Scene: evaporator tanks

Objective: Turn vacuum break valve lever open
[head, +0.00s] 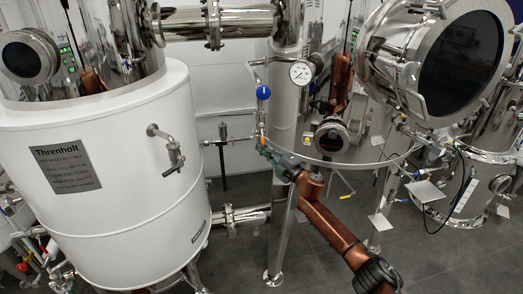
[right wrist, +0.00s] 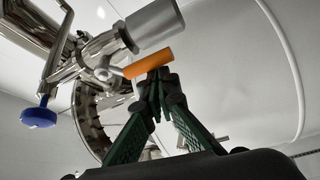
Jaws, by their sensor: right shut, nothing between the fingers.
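The orange valve lever (right wrist: 148,63) shows in the right wrist view as a short bar, slightly tilted, beside a steel valve body with a grey cylinder (right wrist: 155,25). My right gripper (right wrist: 160,76) is shut with nothing between its green fingers. Its tips are just below the right half of the lever; I cannot tell whether they touch it. In the head view my right gripper (head: 268,153) is at the thin vertical pipe in the middle, and the lever is too small there to make out clearly. My left gripper is not in view.
A white Threnholt tank (head: 110,220) stands left, with a steel tap (head: 170,147). A polished tank with a large dark round window (head: 461,62) is right. Grey floor is open at lower right.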

